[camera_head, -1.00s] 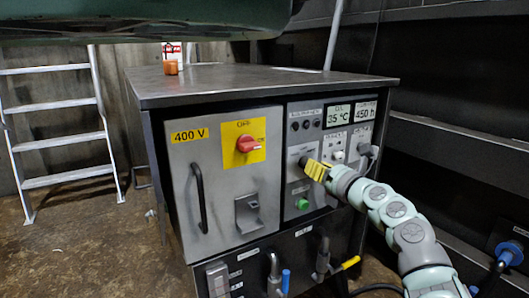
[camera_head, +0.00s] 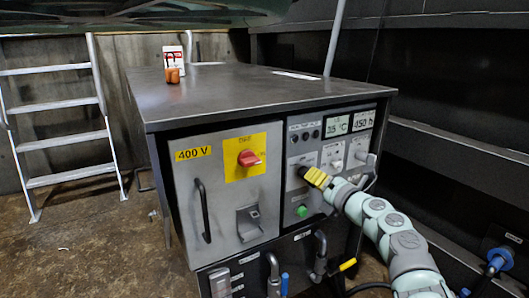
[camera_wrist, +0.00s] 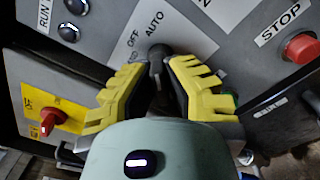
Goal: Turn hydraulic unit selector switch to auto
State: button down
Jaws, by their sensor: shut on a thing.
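The hydraulic unit selector switch is a black knob (camera_wrist: 157,52) on a pale label plate with OFF and AUTO lettering; a third word is partly covered. My gripper (camera_wrist: 158,70) has yellow fingers on both sides of the knob and is shut on it. The fingers hide the lower part of the knob, and I cannot tell exactly which position it points to. In the head view my gripper (camera_head: 316,178) is at the right-hand panel of the cabinet (camera_head: 165,200), with the dark knob (camera_head: 303,171) just at its fingertips.
In the wrist view a red STOP button (camera_wrist: 302,47) is at the right and a red rotary switch (camera_wrist: 50,122) at the left. In the head view a green button (camera_head: 301,211) sits below my gripper. A door handle (camera_head: 203,210) and lower pipes (camera_head: 320,250) stick out.

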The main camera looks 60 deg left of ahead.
jog(key=shift+f, duration=0.1)
jog(key=c, duration=1)
grip_release()
jog(key=d, duration=1.2)
jog(key=shift+s, duration=0.45)
